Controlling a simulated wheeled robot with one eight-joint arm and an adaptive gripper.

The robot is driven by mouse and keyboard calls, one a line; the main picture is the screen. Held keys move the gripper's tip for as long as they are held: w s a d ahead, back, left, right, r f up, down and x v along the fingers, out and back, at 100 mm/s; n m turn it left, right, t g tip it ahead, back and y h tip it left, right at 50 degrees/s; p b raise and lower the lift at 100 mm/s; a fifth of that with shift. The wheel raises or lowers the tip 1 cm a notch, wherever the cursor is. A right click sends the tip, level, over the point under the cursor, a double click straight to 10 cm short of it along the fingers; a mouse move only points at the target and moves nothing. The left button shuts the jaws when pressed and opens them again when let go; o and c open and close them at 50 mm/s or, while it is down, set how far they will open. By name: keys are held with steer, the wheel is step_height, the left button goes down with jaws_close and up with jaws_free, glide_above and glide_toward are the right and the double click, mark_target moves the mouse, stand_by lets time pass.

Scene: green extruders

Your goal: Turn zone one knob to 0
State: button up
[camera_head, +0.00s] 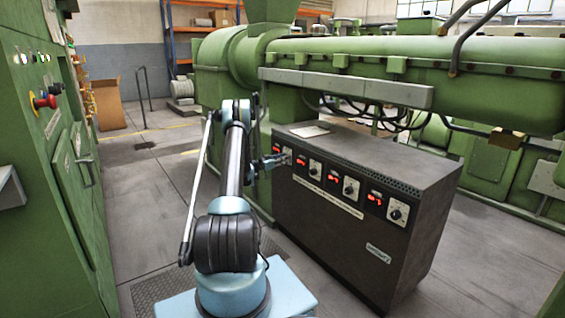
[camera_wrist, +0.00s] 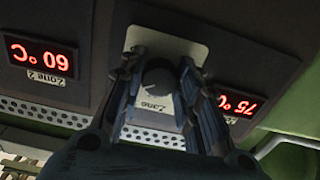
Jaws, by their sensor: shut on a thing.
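The dark control box (camera_head: 345,240) stands beneath the green extruder, with red displays and round knobs along its top front. In the wrist view, which is upside down, the dark round knob (camera_wrist: 158,78) sits on a pale plate (camera_wrist: 180,45) between my gripper's fingers. My gripper (camera_wrist: 160,85) is shut on this knob, one finger on each side. A red display (camera_wrist: 238,103) beside it reads 75 °C, and the Zone 2 display (camera_wrist: 43,58) reads 60 °C. In the head view my gripper (camera_head: 276,160) is at the box's far-left knob, which it largely hides.
Other knobs (camera_head: 350,187) run along the box to the right. A paper (camera_head: 310,131) lies on the box top. The green extruder barrel (camera_head: 400,65) passes above the box. A green cabinet (camera_head: 50,190) stands at left, with open floor (camera_head: 150,210) between.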

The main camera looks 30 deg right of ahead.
steer(key=n, duration=2.2)
steer(key=shift+w+a+r+n, duration=0.1)
steer(key=shift+n, duration=0.3)
steer(key=n, duration=0.4)
steer(key=shift+n, duration=0.3)
steer(key=shift+r+n, duration=0.1)
steer(key=shift+n, duration=3.9)
steer(key=o, duration=1.1)
steer(key=shift+c, duration=0.2)
